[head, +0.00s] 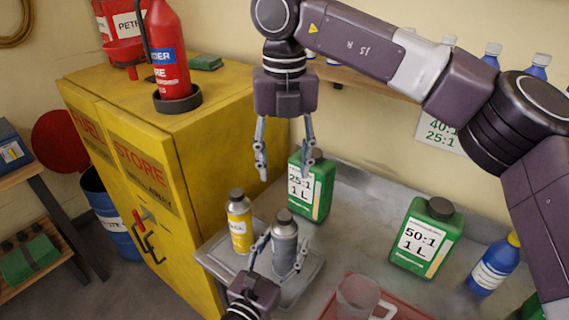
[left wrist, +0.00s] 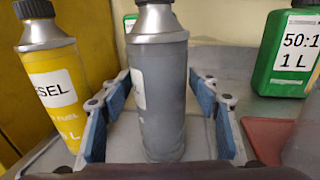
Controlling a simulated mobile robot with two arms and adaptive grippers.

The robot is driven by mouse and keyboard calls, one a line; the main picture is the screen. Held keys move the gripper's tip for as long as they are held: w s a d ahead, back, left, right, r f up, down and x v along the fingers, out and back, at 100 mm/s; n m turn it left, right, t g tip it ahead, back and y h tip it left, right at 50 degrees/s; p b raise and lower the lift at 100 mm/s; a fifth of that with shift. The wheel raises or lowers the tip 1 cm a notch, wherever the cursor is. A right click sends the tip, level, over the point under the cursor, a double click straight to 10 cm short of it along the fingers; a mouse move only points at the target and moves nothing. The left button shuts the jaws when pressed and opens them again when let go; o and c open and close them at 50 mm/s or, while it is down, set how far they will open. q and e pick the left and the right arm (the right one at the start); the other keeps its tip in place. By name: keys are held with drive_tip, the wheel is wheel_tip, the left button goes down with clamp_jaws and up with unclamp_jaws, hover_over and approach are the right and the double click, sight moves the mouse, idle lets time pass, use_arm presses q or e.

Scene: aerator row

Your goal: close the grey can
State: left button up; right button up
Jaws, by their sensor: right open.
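The grey can (head: 284,252) stands upright on a grey tray (head: 313,276) at the corner of the bench. A dark cap (head: 284,214) shows on its top; I cannot tell how tightly it sits. My left gripper (head: 281,246) is low around the can. In the left wrist view the blue pads of the left gripper (left wrist: 163,100) stand open on both sides of the grey can (left wrist: 160,95), with gaps showing. The cap is mostly cut off there. My right gripper (head: 287,152) is open and empty, pointing down above the can and in front of the green jug.
A yellow diesel can (head: 240,228) stands just left of the grey can. A green 25:1 jug (head: 317,190) is behind it. A green 50:1 jug (head: 427,238), a blue bottle (head: 494,265) and a clear jug (head: 356,298) are to the right. A yellow cabinet (head: 150,190) is at left.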

use_arm(q)
drive_tip(key=shift+s, duration=0.1)
drive_tip(key=v, duration=1.1)
drive_tip(key=shift+s+a, duration=0.2)
drive_tip(key=shift+s, duration=0.15)
drive_tip(key=shift+r, duration=0.1)
